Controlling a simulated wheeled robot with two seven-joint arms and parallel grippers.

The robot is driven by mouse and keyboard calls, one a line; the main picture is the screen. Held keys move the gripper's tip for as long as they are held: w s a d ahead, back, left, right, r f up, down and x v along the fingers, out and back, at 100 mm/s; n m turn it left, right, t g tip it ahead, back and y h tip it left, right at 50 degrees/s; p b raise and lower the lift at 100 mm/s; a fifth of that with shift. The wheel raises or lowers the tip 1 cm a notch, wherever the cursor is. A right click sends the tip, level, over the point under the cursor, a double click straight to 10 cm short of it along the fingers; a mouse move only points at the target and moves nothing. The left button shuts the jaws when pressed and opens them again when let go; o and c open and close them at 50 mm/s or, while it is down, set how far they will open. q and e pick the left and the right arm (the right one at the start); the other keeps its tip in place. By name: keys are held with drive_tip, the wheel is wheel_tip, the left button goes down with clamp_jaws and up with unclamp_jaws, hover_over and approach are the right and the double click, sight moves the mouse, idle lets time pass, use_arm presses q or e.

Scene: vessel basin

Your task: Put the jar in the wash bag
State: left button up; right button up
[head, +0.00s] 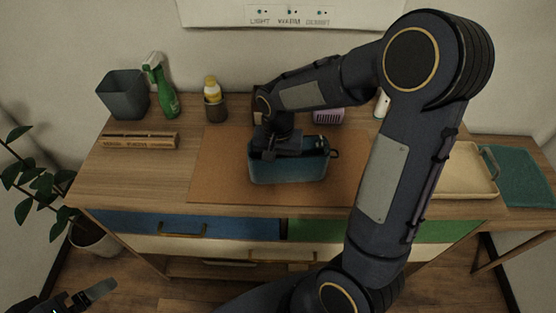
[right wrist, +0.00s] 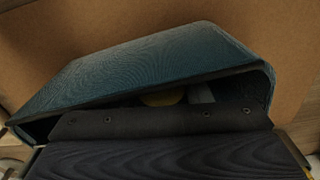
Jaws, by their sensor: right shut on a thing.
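The wash bag (head: 290,172) is a teal, open-topped case on the brown mat in the middle of the counter, with a dark loop at its right end. In the right wrist view the bag's teal wall (right wrist: 165,62) rises close in front of the gripper. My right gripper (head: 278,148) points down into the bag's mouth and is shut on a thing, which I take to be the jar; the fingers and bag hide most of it. A small yellow patch (right wrist: 163,98) shows inside the bag. My left gripper (head: 90,296) is at the bottom left corner, partly cut off, well away from the counter.
A brown mat (head: 215,170) lies under the bag. Behind stand a grey bin (head: 124,95), a green spray bottle (head: 166,98) and a yellow-topped bottle (head: 211,88) in a brown cup. A wooden box (head: 140,141) lies left; a cream tray (head: 465,175) is right.

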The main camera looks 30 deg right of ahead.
drive_tip(key=shift+f, duration=0.15)
drive_tip(key=o, duration=1)
drive_tip(key=shift+o, duration=0.2)
wheel_tip(320, 180, up, 11)
drive_tip(key=s+a+n+t+y, duration=0.2)
drive_tip(key=s+n, duration=0.1)
drive_tip(key=s, duration=0.5)
drive_tip(key=s+a+n+t+y, duration=0.1)
drive_tip(key=s+a+n+t, duration=0.1)
drive_tip(key=s, duration=0.7)
drive_tip(key=shift+r+n+t+y+p, duration=0.3)
drive_tip(key=shift+r+n+t+y, duration=0.1)
drive_tip(key=shift+t, duration=0.4)
